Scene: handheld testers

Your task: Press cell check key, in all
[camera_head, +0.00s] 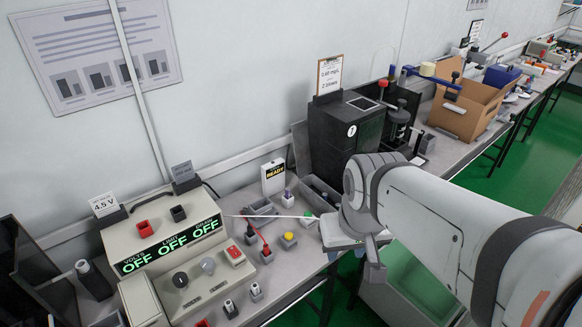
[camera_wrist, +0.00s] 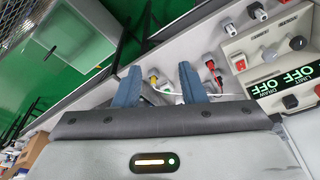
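I cannot tell which control is the cell check key; no label naming it is readable. Small blocks on the bench include one with a yellow button (camera_head: 288,239), and one with a green top (camera_head: 308,217) close to my gripper (camera_head: 345,240). The yellow one also shows in the wrist view (camera_wrist: 153,79). A box with a "READY" display (camera_head: 273,177) stands behind them. In the wrist view my gripper (camera_wrist: 160,82) has its two blue-grey fingers well apart, with nothing clearly held. My arm hides part of the bench.
A beige tester (camera_head: 175,262) with three green "OFF" readouts, knobs and a red switch stands left. A black machine (camera_head: 345,130) and an open cardboard box (camera_head: 468,108) stand further along the bench. Small red-topped connectors and a red lead (camera_head: 262,240) lie between.

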